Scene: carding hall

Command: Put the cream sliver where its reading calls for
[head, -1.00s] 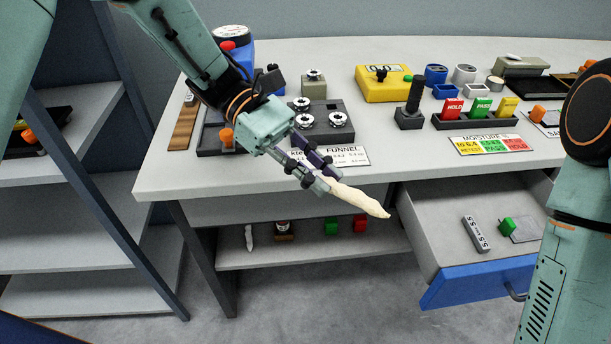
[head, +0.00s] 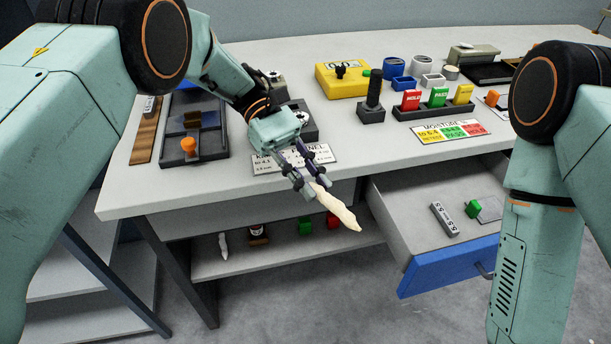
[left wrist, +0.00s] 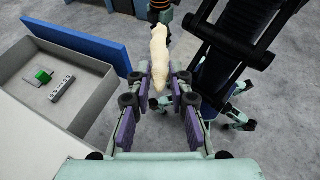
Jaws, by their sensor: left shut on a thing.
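The cream sliver (head: 340,210), a pale tapered strand, points down and right from my left gripper (head: 314,190) in the head view. That gripper is shut on one end of it, holding it in front of the table's front edge, left of the open drawer. In the left wrist view the sliver (left wrist: 160,60) extends from between the fingers. A yellow meter (head: 342,82) has a display too small to read surely. A moisture card (head: 450,132) shows yellow, green and red bands. Behind it stand red HOLD (head: 411,100), green PASS (head: 438,97) and yellow (head: 463,94) blocks. My right gripper is out of view.
The blue-fronted drawer (head: 405,235) is open, with a grey labelled bar (head: 444,219) and a green block (head: 473,209) inside. A lower shelf (head: 270,258) holds small items. A dark tray (head: 200,155) with an orange knob lies on the table's left.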

